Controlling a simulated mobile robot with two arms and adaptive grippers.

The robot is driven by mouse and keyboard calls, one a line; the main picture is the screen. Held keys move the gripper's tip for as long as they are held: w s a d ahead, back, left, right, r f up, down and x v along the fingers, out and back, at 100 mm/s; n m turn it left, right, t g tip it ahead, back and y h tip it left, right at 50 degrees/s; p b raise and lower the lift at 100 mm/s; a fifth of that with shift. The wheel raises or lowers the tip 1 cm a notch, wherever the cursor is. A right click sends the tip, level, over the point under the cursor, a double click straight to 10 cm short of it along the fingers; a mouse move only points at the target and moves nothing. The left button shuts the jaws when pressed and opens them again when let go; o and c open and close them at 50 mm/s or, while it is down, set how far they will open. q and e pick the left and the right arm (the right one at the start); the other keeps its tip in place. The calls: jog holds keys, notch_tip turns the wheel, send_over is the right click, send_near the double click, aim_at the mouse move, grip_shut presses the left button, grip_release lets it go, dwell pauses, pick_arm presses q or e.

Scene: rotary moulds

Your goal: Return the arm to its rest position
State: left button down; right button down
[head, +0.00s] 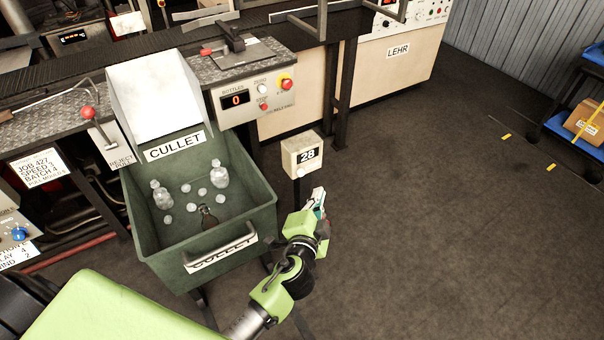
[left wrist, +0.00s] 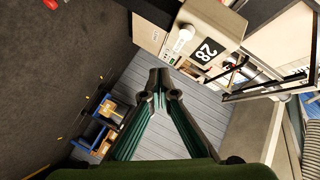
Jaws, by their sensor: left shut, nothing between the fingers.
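My left arm reaches in from the bottom of the head view. Its gripper (head: 319,199) is in the air to the right of the cullet bin, just below the box marked 28. In the left wrist view the two green-edged fingers of the left gripper (left wrist: 160,80) meet at their tips, with nothing between them. The box marked 28 (head: 300,154) stands on a post close to the gripper. It also shows in the left wrist view (left wrist: 205,33), beyond the fingertips. My right gripper is in neither view.
The green cullet bin (head: 262,215) holds bottles and several glass lumps, left of the arm. Behind it stand a white chute (head: 155,90) and a panel (head: 255,99) with a red button. Open floor (head: 440,220) lies to the right, with a blue rack (head: 565,130) beyond.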

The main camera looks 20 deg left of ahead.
pick_arm(q)
jog(key=s+a+f+n+g+h, duration=0.15)
jog(key=s+f, duration=0.35)
jog(key=f, duration=0.5)
jog(key=s+f+g, duration=0.3)
jog(key=s+f, duration=0.3)
jog(key=f, duration=0.4)
jog(key=s+a+f+n+g, duration=0.1)
jog(key=s+f+g, duration=0.3)
jog(key=f, duration=0.6)
jog(key=s+a+f+n+g, duration=0.1)
jog(key=s+f, duration=0.4)
jog(key=s, duration=0.6)
jog(key=s+a+f+n+g+p, duration=0.1)
jog(key=s+a+f+n+g, duration=0.1)
jog(key=s+f, duration=0.4)
jog(key=s+a+f+n+g, duration=0.2)
jog(key=s+f, duration=0.3)
jog(key=s, duration=1.1)
jog(key=shift+s+f+g+h+p, duration=0.15)
jog(key=shift+s+g+h+p, duration=0.2)
jog(key=shift+s, duration=0.05)
